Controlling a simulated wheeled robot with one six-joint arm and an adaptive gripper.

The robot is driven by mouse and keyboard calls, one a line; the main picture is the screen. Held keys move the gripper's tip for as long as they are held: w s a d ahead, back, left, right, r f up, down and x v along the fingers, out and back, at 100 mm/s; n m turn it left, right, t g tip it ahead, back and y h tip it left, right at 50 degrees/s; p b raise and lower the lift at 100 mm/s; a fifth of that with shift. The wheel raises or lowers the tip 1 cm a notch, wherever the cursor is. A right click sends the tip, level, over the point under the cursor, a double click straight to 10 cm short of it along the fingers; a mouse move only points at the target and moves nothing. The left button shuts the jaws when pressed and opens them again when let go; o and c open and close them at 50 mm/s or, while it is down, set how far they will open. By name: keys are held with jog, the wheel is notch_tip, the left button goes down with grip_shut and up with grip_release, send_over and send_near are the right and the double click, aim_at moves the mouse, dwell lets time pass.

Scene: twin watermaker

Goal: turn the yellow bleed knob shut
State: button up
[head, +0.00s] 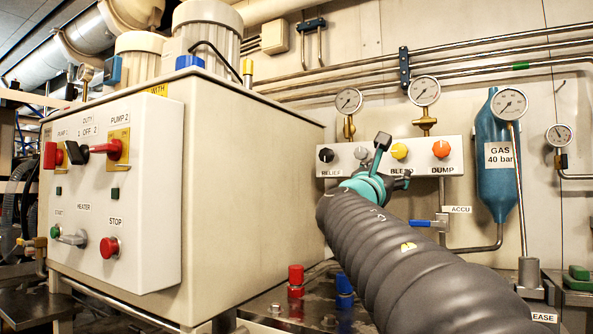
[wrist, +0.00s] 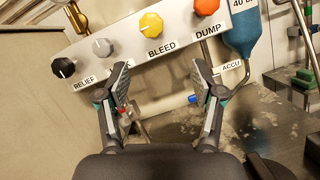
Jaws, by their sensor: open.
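The yellow bleed knob (head: 399,151) sits on a white valve panel, above the label BLEED, in the head view. It also shows in the wrist view (wrist: 151,25), at the top, above and beyond my fingertips. My gripper (wrist: 160,78) is open and empty, its two fingers spread wide below the panel in the picture. In the head view my gripper (head: 392,180) is in front of the panel, partly hidden by my own arm. It is apart from the yellow knob, as the wrist view shows.
Beside the yellow knob are an orange dump knob (wrist: 206,6), a grey knob (wrist: 102,47) and a black relief knob (wrist: 64,67). A blue-handled valve (head: 420,223) and a blue gas bottle (head: 494,150) stand at the right. A large cabinet (head: 250,150) fills the left.

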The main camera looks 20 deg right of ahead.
aim_at(398, 150)
jog(key=shift+n+h, duration=0.3)
jog(key=shift+n, duration=0.2)
jog(key=p+x, duration=0.1)
jog(key=x, duration=0.3)
jog(key=p+x, duration=0.1)
jog(key=x, duration=0.4)
jog(key=w+a+p+x, duration=0.1)
jog(key=x, duration=0.3)
jog(key=shift+w+d+r, duration=0.1)
jog(key=shift+d+r, duration=0.15)
jog(key=shift+r, duration=0.25)
jog(key=shift+w+d+r, duration=0.25)
jog(key=shift+w+d, duration=0.15)
jog(key=shift+d, duration=0.2)
jog(key=c, duration=1.1)
jog(key=shift+c, duration=0.2)
